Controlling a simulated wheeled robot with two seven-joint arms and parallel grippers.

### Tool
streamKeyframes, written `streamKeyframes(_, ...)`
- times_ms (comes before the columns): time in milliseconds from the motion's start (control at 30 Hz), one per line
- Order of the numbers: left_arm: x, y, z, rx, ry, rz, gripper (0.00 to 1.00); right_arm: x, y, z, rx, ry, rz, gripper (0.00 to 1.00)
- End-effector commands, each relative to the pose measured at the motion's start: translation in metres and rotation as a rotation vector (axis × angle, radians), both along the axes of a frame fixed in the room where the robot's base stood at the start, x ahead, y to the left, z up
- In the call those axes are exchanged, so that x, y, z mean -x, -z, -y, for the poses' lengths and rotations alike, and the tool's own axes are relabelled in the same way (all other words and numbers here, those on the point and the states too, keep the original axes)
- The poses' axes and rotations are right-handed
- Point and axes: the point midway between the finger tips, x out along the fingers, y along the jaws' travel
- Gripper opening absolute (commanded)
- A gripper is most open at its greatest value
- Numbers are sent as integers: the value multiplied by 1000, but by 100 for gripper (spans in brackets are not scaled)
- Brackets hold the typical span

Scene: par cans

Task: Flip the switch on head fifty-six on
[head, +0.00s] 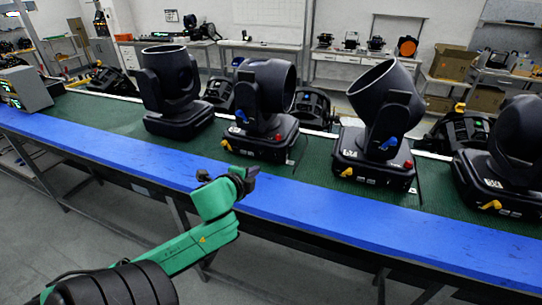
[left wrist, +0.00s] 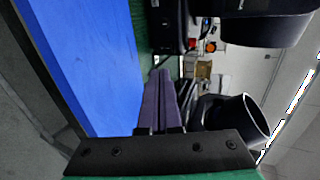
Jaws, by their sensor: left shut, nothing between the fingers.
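Several black moving heads stand in a row on the green bench top. In the head view one is at the left (head: 172,92), one left of centre (head: 262,100), one right of centre (head: 380,110) and one at the right edge (head: 510,150). White number labels show on their bases, too small to read surely, so I cannot tell which is fifty-six. Several bases carry small yellow (head: 345,172), blue and red parts; switch positions are unclear. My left gripper (head: 246,177) is shut and empty, above the blue front strip, apart from the heads. Its fingers (left wrist: 162,98) show in the left wrist view. My right gripper is out of view.
The blue strip (head: 120,150) along the bench front is clear. A grey box (head: 28,88) stands at the bench's left end. More black fixtures stand behind the row. Shelves and cardboard boxes (head: 450,64) are at the back right.

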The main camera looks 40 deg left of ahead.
Motion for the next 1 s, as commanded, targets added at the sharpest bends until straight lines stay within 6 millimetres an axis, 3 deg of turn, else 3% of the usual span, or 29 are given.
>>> streamKeyframes(167,-21,7,-8,-3,0,1,0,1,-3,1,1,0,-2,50)
streamKeyframes(500,-86,37,-31,1,-3,3,0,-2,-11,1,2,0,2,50)
streamKeyframes(633,-108,31,-38,0,-1,2,0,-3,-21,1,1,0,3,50)
streamKeyframes(800,-121,33,-42,0,0,0,0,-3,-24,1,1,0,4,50)
streamKeyframes(1000,-122,34,-42,0,1,-1,0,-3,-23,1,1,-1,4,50)
